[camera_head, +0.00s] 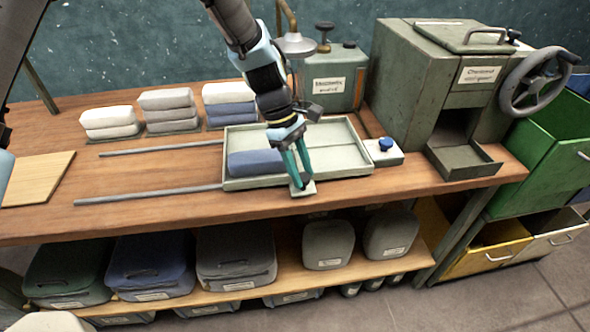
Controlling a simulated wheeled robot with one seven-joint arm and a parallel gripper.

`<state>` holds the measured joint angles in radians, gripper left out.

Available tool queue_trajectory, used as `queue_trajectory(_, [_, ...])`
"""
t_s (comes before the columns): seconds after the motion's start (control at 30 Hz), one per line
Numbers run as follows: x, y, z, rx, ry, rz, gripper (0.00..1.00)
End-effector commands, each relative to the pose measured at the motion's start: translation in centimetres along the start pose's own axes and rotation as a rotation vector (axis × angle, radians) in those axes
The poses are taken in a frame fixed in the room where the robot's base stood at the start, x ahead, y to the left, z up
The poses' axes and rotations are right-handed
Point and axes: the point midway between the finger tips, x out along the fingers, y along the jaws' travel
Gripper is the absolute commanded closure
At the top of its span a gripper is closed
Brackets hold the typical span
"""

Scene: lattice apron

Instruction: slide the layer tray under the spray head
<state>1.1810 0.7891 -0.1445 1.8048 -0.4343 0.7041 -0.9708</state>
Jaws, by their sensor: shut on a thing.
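The layer tray (342,140) is a pale, shallow rectangular tray on the wooden bench. A blue-grey folded slab (255,163) lies in its left part, and its right part looks bare. My gripper (299,178) reaches down over the tray's front edge. Its teal fingers are shut on the small pale tab (303,190) at the front middle of the tray; the exact contact is partly hidden. The grey spray head (296,45) hangs from a brass pipe behind my arm, towards the tray's back. I cannot tell how exactly the tray lines up under it.
Two metal rails (150,195) run left from the tray. Folded stacks (168,104) stand behind them. A blue-knobbed box (384,151) sits close at the tray's right. A green tank (335,84) and a machine with a handwheel (533,82) stand behind and right.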

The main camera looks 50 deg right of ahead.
Motion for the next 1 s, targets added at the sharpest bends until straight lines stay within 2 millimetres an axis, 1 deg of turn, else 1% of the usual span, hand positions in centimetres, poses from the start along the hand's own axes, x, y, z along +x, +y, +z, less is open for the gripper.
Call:
queue_trajectory(0.03, [0.0, 0.4, 0.3, 0.003, -0.001, 0.007, 1.00])
queue_trajectory(0.27, [0.0, 0.5, 0.4, 0.004, -0.002, 0.010, 1.00])
queue_trajectory(0.3, [0.0, 0.5, 0.5, 0.004, -0.002, 0.011, 0.55])
queue_trajectory(0.53, [0.0, 0.4, 0.3, 0.004, -0.002, 0.008, 0.29])
queue_trajectory(0.83, [-0.2, 0.3, 0.2, 0.003, -0.001, 0.006, 0.29])
queue_trajectory(0.93, [-1.1, 0.4, 0.1, 0.003, 0.001, 0.009, 0.29])
queue_trajectory(1.0, [-2.1, 0.4, 0.1, 0.003, 0.002, 0.010, 0.29])
